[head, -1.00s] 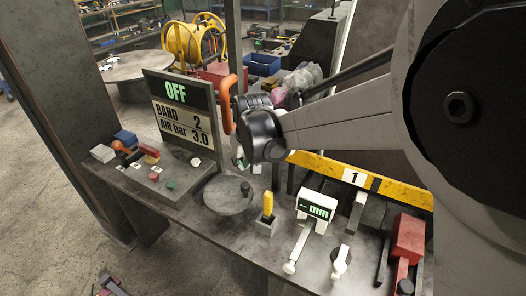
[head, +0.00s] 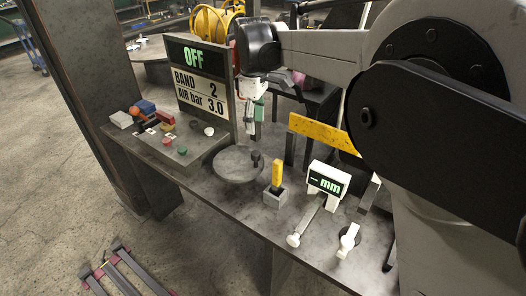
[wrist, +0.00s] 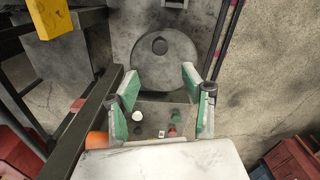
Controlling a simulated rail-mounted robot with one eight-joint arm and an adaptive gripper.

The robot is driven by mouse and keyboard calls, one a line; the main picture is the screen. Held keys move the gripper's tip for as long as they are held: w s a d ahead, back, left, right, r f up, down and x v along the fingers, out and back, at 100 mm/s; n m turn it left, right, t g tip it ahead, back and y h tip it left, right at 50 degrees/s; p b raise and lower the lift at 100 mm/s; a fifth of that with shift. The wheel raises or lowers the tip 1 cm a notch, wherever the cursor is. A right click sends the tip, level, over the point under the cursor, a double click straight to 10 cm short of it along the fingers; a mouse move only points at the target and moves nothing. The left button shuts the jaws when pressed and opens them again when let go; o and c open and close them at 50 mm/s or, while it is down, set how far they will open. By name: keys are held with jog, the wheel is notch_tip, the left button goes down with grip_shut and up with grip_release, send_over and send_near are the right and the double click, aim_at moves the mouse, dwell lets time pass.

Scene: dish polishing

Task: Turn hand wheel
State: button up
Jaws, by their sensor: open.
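The hand wheel is a dark grey round disc (head: 232,166) with a small upright black knob (head: 255,157), lying flat on the bench.
A display panel (head: 202,85) reading OFF stands left of the gripper, with a button box (head: 180,152) before it. A yellow handle (head: 277,174) in a grey block, a mm gauge (head: 328,178) and a yellow bar (head: 322,133) are to the right.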

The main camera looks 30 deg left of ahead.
aim_at(256, 153)
notch_tip(256, 153, down, 12)
jog(key=shift+f, duration=0.2)
jog(key=shift+c, duration=0.5)
grip_shut()
